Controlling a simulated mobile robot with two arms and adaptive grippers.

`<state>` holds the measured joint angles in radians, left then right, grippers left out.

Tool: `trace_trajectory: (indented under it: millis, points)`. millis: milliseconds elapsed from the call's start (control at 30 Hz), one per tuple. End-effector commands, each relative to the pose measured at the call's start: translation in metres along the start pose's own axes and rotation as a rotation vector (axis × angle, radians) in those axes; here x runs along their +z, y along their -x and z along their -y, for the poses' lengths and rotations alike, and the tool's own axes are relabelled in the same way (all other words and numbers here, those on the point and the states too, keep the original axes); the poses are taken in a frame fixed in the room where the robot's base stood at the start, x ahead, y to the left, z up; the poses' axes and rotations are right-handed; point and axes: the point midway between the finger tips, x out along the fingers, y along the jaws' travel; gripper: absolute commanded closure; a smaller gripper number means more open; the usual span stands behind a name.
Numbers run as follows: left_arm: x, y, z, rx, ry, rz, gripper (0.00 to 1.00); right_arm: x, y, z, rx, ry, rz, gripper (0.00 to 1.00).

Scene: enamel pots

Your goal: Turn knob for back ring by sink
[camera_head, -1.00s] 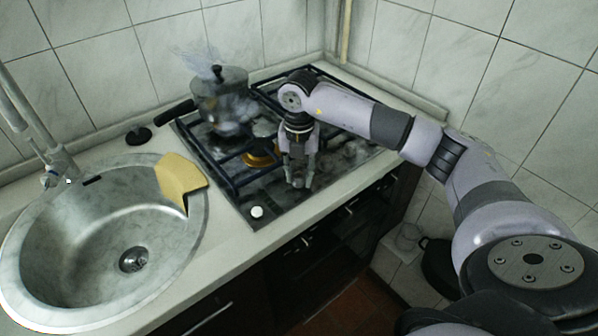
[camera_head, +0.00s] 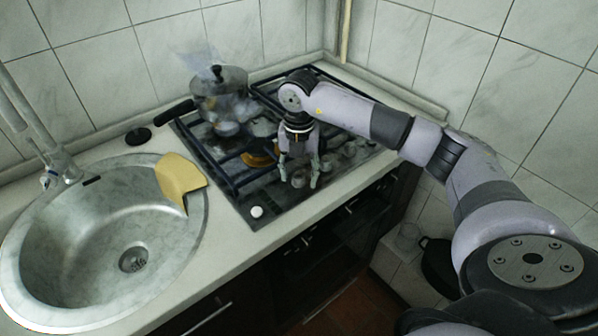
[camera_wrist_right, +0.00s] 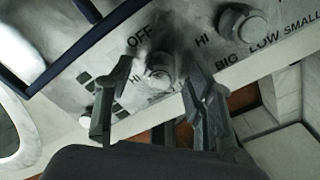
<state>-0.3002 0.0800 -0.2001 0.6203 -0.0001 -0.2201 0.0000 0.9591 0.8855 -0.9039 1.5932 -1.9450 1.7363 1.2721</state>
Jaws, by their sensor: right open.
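My right gripper (camera_head: 299,184) is over the front strip of the hob (camera_head: 262,190). It is open, its fingers spread on either side of a grey knob (camera_head: 298,178). In the wrist view this knob (camera_wrist_right: 158,72) lies between the fingertips of my right gripper (camera_wrist_right: 155,90), with "OFF" and "HI" printed beside it. I cannot tell whether a finger touches it. A second knob (camera_wrist_right: 242,23) is clear of the fingers. The back ring by the sink is hidden under a pot (camera_head: 219,93). My left gripper is out of view.
The sink (camera_head: 50,235) with a yellow cloth (camera_head: 180,177) on its rim is at the left. A black drain plug (camera_head: 138,136) lies behind it. A white button (camera_head: 257,212) is on the hob's front-left corner. More knobs (camera_head: 349,149) line the right side.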

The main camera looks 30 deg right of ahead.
Motion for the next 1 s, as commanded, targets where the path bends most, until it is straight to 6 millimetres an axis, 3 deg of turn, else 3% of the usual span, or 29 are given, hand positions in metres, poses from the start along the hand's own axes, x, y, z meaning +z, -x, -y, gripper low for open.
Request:
trace_trajectory:
  millis: [267,700,1000]
  points:
    - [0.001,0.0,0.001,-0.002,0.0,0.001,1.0,0.0,0.007,-0.001,0.002,0.001,0.0,0.51]
    - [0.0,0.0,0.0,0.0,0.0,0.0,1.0,0.001,0.093,-0.001,0.003,0.001,0.003,0.51]
    - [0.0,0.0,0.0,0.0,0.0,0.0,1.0,0.0,0.119,0.0,0.0,0.0,0.0,0.51]
